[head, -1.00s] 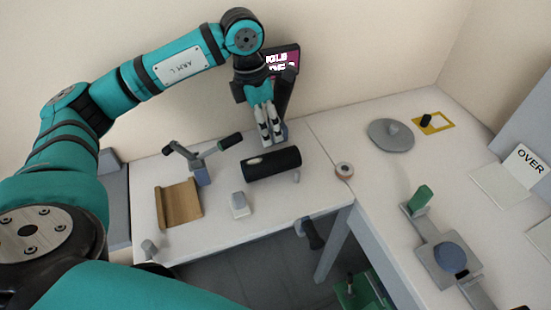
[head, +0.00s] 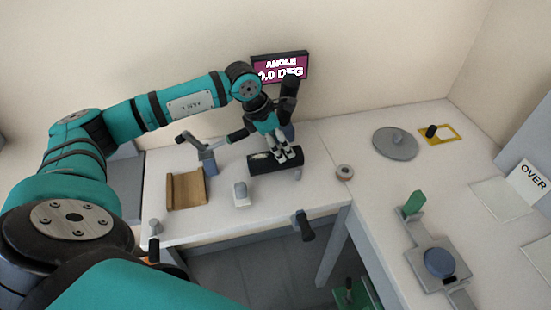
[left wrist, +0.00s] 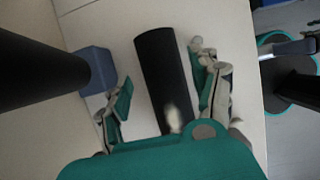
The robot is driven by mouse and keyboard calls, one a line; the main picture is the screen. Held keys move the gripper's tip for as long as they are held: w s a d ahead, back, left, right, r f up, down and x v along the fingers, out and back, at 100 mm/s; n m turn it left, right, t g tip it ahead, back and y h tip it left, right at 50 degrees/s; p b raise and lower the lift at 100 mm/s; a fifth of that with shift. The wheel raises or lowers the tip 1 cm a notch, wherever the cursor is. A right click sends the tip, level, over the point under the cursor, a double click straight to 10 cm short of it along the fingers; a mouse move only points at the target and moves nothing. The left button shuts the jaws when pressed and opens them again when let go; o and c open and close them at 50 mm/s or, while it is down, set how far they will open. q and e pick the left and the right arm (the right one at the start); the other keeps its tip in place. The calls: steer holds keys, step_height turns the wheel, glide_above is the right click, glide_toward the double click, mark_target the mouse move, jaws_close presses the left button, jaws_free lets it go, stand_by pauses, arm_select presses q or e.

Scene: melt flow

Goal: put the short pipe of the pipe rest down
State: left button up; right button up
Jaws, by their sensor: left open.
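The short pipe is most likely the black cylinder (head: 262,166), which lies on its side on the left table with a pale spot near its left end. My left gripper (head: 288,157) points down at its right half and covers part of it. In the left wrist view the black cylinder (left wrist: 160,70) lies between the two spread fingers (left wrist: 163,80), with space visible on both sides. The left gripper is open. A tan trough-shaped piece (head: 187,190), possibly the pipe rest, stands to the left. My right gripper is not seen.
A screen (head: 280,68) reading "ANGLE 0.0 DEG" stands behind. A lever device (head: 207,160) is left of the cylinder. A small grey block (head: 241,194) and a tape-like ring (head: 344,171) lie nearby. A black handle (head: 303,226) shows at the table's front edge.

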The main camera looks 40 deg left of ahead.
arm_select(q)
steer(key=shift+w+f, duration=0.1)
steer(key=shift+f, duration=0.15)
steer(key=shift+w+d+f, duration=0.15)
steer(key=shift+d+f, duration=0.05)
steer(key=shift+f, duration=0.15)
steer(key=p+x, duration=0.1)
steer(key=x, duration=0.2)
steer(key=shift+w+d+f, duration=0.15)
steer(key=shift+w, duration=0.05)
steer(key=shift+w+f, duration=0.1)
steer(key=shift+f, duration=0.2)
steer(key=c, duration=0.8)
steer(key=shift+c, duration=0.5)
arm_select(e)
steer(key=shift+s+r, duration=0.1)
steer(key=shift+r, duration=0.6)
